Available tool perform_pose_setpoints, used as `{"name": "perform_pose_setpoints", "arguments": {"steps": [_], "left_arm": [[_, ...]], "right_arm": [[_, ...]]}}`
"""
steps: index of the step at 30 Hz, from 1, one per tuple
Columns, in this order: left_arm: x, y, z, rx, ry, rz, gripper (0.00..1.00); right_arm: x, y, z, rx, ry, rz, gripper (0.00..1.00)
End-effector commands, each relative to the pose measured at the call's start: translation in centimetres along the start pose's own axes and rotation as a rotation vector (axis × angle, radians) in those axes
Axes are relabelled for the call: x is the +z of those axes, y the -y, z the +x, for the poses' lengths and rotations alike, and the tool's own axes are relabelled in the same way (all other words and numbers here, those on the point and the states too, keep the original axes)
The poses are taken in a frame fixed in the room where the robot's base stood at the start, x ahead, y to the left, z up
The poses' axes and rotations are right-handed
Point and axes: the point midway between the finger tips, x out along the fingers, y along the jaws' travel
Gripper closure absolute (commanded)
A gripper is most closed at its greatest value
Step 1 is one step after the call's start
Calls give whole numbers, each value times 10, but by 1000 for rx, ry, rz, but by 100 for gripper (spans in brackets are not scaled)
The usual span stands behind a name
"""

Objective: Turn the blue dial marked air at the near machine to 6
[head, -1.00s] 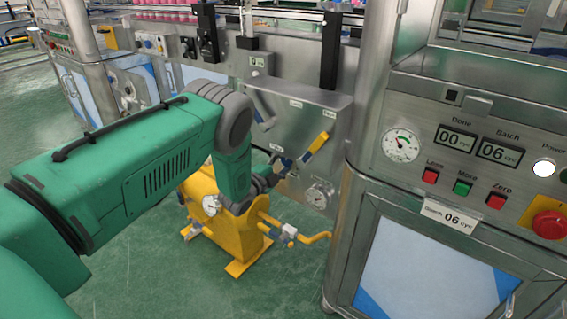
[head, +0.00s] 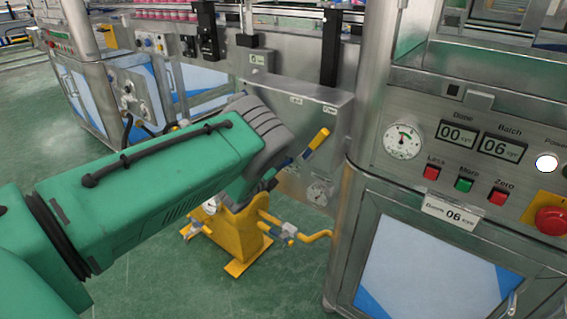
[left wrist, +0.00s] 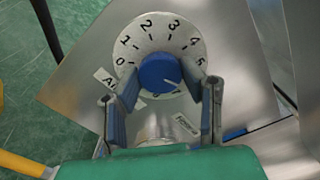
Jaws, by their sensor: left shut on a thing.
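The blue dial (left wrist: 157,71) sits on a round white scale plate (left wrist: 135,42) in the left wrist view. The numbers 0 to 5 show; a 6 cannot be made out, and the right finger covers part of the lower right rim. A pale line on the dial points right and slightly down, below the 5. An "A..." label (left wrist: 105,80) is partly hidden by the left finger. My left gripper (left wrist: 167,83) is shut on the dial, one finger on each side. In the head view my green arm (head: 150,180) hides the dial. My right gripper is out of view.
A yellow-handled lever (head: 318,139) and a pressure gauge (head: 319,193) are close to my left wrist. A yellow stand (head: 240,236) with pipes is below. The control cabinet (head: 420,265) at right has displays, buttons and a red stop knob (head: 551,220).

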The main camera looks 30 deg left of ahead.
Motion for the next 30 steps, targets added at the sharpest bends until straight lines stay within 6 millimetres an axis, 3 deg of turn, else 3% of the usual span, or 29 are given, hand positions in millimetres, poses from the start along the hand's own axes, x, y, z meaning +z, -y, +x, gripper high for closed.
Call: {"name": "perform_pose_setpoints", "arguments": {"steps": [1, 18, 19, 21, 30], "left_arm": [[-7, -6, -3, 13, -13, 9, 93], [-8, -7, -3, 14, -14, 38, 93], [-8, -7, -3, 14, -13, 38, 61], [-8, -6, -3, 14, -13, 38, 44], [-3, -3, -3, 6, -5, 40, 44]], "right_arm": [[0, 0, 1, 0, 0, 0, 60], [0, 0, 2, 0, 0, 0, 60], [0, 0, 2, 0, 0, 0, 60], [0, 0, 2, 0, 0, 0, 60], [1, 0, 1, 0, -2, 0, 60]]}}
